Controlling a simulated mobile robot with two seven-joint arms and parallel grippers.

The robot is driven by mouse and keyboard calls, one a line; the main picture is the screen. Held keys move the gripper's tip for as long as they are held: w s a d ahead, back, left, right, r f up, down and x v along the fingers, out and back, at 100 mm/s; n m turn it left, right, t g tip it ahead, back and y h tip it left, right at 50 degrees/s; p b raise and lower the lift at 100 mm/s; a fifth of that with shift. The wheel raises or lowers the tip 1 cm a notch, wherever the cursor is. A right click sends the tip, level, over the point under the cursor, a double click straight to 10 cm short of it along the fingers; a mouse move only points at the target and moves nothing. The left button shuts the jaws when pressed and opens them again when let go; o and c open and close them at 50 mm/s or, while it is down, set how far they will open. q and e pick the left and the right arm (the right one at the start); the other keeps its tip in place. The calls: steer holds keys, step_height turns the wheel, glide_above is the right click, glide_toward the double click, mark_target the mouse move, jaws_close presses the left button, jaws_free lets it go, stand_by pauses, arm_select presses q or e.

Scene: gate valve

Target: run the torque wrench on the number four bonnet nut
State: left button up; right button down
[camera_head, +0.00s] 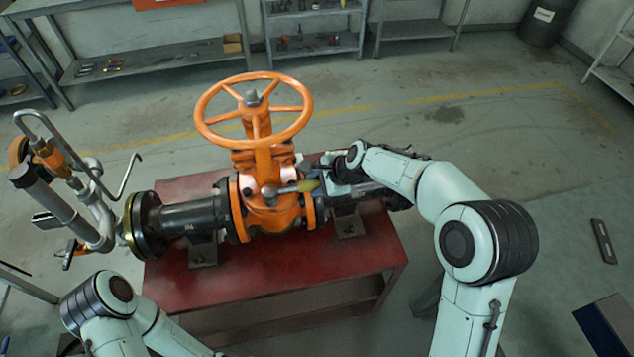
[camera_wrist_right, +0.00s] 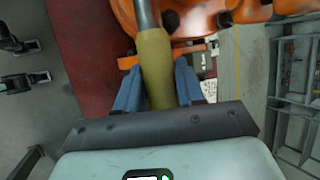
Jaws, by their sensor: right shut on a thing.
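The orange gate valve (camera_head: 262,170) stands on a red bench, with its round handwheel (camera_head: 212,118) on top. My right gripper (camera_head: 322,182) comes in from the right and is shut on that handle. In the right wrist view the handle (camera_wrist_right: 154,55) sits between the blue fingers, and the grey shaft runs up toward the orange body. I cannot tell which nut is number four or whether the wrench head is seated on it. My left gripper is out of view.
The red bench (camera_head: 300,268) has bare top in front of the valve. Black flanged pipe (camera_head: 188,216) joins the valve on the left, with grey piping (camera_head: 70,215) beyond. Shelves (camera_head: 315,45) line the back wall. Open floor lies behind and right.

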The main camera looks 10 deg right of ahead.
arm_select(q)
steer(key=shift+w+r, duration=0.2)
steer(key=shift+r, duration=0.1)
arm_select(e)
steer(key=shift+r, duration=0.35)
